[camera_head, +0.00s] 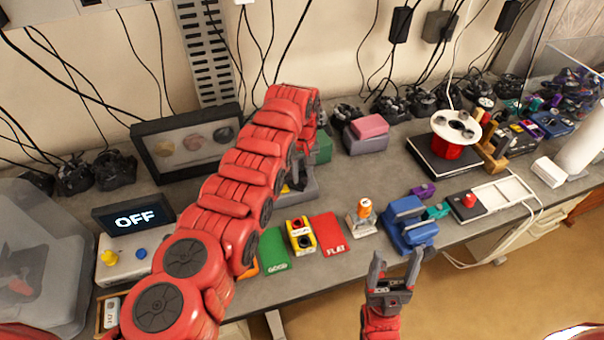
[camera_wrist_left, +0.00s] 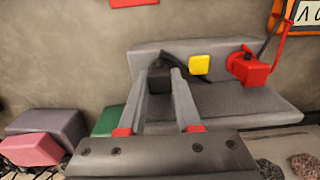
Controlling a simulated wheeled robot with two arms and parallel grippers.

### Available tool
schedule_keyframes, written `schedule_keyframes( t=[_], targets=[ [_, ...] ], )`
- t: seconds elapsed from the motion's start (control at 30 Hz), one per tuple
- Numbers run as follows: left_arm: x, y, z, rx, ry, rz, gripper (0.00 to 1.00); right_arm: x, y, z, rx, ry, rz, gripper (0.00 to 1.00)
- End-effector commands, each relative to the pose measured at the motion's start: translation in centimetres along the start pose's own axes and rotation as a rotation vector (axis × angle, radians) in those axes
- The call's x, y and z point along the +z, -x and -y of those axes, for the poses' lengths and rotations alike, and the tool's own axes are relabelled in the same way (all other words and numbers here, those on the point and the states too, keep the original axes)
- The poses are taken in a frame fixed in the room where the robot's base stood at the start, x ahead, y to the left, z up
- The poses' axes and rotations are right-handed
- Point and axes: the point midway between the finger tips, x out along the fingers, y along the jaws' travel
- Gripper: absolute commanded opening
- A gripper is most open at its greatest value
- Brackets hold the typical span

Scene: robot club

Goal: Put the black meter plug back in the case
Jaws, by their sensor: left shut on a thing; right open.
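My left gripper (camera_wrist_left: 167,84) is shut on a small black block with a black lead (camera_wrist_left: 159,81), which looks like the black meter plug. The plug is at or against a grey, case-like body (camera_wrist_left: 255,104); I cannot tell whether it is seated in it. That body carries a yellow square (camera_wrist_left: 199,64) and a red plug with a lead (camera_wrist_left: 250,67). In the head view the grey body (camera_head: 300,190) shows partly behind my left arm, which hides most of the left gripper. My right gripper (camera_head: 391,272) is open and empty in front of the table edge.
Around it on the grey table are a green box (camera_head: 323,147), a pink-topped box (camera_head: 368,130), a yellow-black device (camera_head: 300,236), green (camera_head: 275,252) and red (camera_head: 330,233) cards, and a blue device (camera_head: 408,224). An OFF display (camera_head: 135,218) stands left.

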Motion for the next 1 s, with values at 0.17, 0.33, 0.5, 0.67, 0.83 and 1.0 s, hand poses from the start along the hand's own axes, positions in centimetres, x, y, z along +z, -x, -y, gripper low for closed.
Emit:
schedule_keyframes(
  t=[0.17, 0.33, 0.5, 0.67, 0.83, 1.0],
  targets=[
    [0.00, -0.24, -0.01, 0.000, 0.000, 0.000, 0.00, 0.07, 0.45, 0.02, 0.000, 0.000, 0.000, 0.67],
    [0.01, -0.20, 0.00, -0.001, 0.000, 0.001, 0.00, 0.08, 0.46, 0.02, 0.000, 0.000, 0.000, 0.67],
    [0.01, -0.21, -0.01, 0.000, 0.000, 0.001, 0.43, 0.08, 0.46, 0.02, 0.000, 0.000, 0.000, 0.67],
    [-0.01, -0.18, -0.01, 0.000, 0.000, 0.000, 0.67, 0.07, 0.45, 0.02, 0.000, 0.000, 0.000, 0.67],
    [-0.02, -0.16, -0.01, 0.000, 0.000, 0.000, 0.67, 0.07, 0.45, 0.02, 0.000, 0.000, 0.000, 0.67],
    [-0.05, -0.02, -0.02, 0.000, 0.000, -0.001, 0.67, 0.09, 0.52, 0.03, 0.000, 0.000, 0.000, 0.67]
  ],
)
